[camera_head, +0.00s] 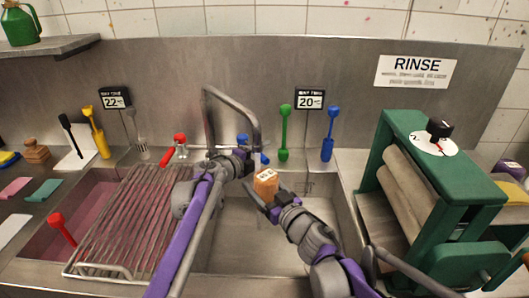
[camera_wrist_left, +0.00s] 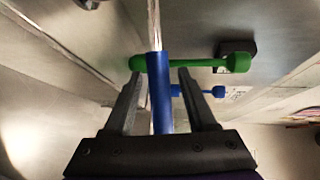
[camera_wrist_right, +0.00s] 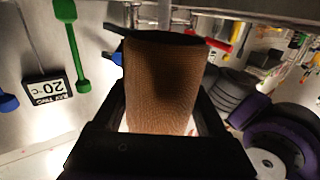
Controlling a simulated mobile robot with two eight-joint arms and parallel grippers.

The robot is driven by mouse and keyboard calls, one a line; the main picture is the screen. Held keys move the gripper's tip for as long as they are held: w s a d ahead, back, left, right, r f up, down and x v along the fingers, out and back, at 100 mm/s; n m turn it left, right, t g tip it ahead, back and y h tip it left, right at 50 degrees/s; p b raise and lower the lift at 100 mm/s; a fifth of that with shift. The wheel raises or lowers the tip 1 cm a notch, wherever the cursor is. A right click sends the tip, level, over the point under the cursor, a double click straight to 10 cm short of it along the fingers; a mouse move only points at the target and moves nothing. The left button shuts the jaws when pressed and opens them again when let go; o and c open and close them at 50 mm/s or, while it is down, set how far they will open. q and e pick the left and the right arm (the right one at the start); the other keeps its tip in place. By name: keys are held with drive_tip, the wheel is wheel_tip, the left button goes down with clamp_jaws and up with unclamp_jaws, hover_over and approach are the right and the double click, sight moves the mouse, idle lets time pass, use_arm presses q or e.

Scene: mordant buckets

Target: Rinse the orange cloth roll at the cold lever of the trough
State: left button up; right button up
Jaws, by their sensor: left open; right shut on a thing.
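The orange cloth roll (camera_head: 266,182), with a white label on its end, is held above the trough basin (camera_head: 235,240). My right gripper (camera_head: 262,190) is shut on it; in the right wrist view the roll (camera_wrist_right: 160,80) fills the space between the fingers. The bent metal spout (camera_head: 232,100) comes down close above the roll. The cold lever (camera_head: 263,159) is blue; its handle (camera_wrist_left: 161,90) shows between the fingers of my left gripper (camera_wrist_left: 160,78), which is open around it. Contact cannot be told.
A red lever (camera_head: 168,157) is left of the spout. A metal rack (camera_head: 130,220) lies left of the basin. A green roller press (camera_head: 420,180) stands on the right. Green (camera_head: 284,130) and blue (camera_head: 329,135) tools stand behind the basin.

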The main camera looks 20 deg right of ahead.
use_arm(q)
drive_tip(key=shift+w+d+f, duration=0.1)
drive_tip(key=shift+w+d, duration=0.25)
drive_tip(key=shift+d, duration=0.1)
clamp_jaws()
idle(1.2)
